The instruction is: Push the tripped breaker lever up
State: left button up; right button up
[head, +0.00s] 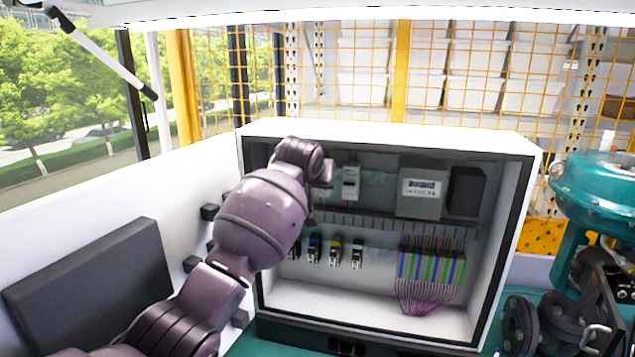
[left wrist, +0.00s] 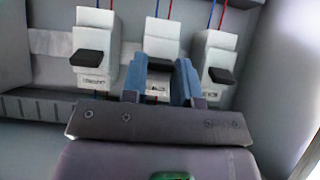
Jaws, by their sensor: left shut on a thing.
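Several white breakers with dark levers sit in the open cabinet, and the left wrist view shows three in a row. The left one (left wrist: 92,35) and the right one (left wrist: 222,50) stand clear on either side. My left gripper (left wrist: 159,74) is at the middle breaker (left wrist: 162,28), its two blue-grey fingers closed on either side of the dark lever (left wrist: 159,64). The fingers hide part of this breaker. In the head view my left arm covers the cabinet's upper left, and one breaker (head: 350,183) shows right of it. Which lever is tripped is unclear. My right gripper is out of view.
The cabinet (head: 390,134) has side walls and a top lip around the breakers. A meter box (head: 421,195) and a dark box (head: 466,192) are mounted at the right. Small terminals (head: 335,251) and coloured wires (head: 431,270) sit below. A teal valve actuator (head: 597,190) stands right of the cabinet.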

pick_arm(q)
jog(key=o, duration=0.9)
jog(key=b+v, duration=0.2)
jog(key=v, duration=0.8)
jog(key=shift+s+r, duration=0.2)
jog(key=shift+s, duration=0.1)
